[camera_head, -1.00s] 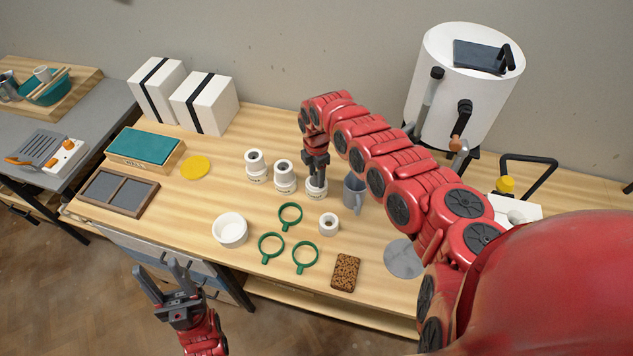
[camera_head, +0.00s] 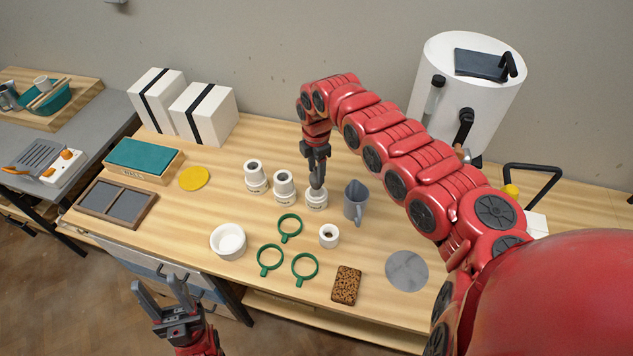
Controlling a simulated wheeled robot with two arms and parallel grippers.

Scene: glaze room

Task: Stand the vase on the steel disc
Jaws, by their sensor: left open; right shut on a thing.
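Several white pieces with dark mouths stand on the table, three in a row on wider labelled bases. My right gripper (camera_head: 317,183) points straight down at the rightmost labelled white piece (camera_head: 316,200). It is shut on the vase, which its fingers largely hide; I cannot tell how the vase meets the labelled piece. The steel disc (camera_head: 407,271) is a flat grey round at the right front of the table, bare, well right of the gripper. My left gripper (camera_head: 165,300) is open and empty, off the table's front edge.
A small white cylinder (camera_head: 328,236), green rings (camera_head: 304,267), a white bowl (camera_head: 228,243) and a brown speckled block (camera_head: 346,285) lie in front. A white kiln-like drum (camera_head: 455,100) stands behind.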

